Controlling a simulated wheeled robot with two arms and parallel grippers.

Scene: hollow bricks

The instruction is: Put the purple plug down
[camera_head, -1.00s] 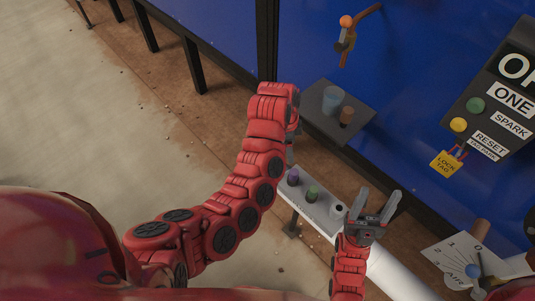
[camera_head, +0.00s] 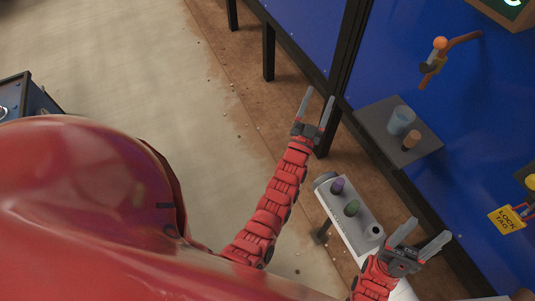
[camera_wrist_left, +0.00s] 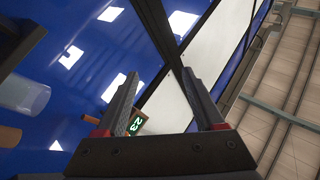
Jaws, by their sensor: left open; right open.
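The purple plug (camera_head: 337,186) stands upright at the far left end of a grey block (camera_head: 350,222), beside a green plug (camera_head: 352,207). A dark round hole shows at the block's other end. My left gripper (camera_head: 319,102) is open and empty, up and left of the block and clear of the purple plug. In the left wrist view its open fingers (camera_wrist_left: 157,105) have nothing between them. My right gripper (camera_head: 430,237) is open and empty near the block's right end.
A grey shelf (camera_head: 376,128) on the blue wall holds a translucent blue cup (camera_head: 401,120) and a brown cylinder (camera_head: 411,139). An orange-tipped lever (camera_head: 437,50) and a yellow lock tag (camera_head: 506,220) are on the wall.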

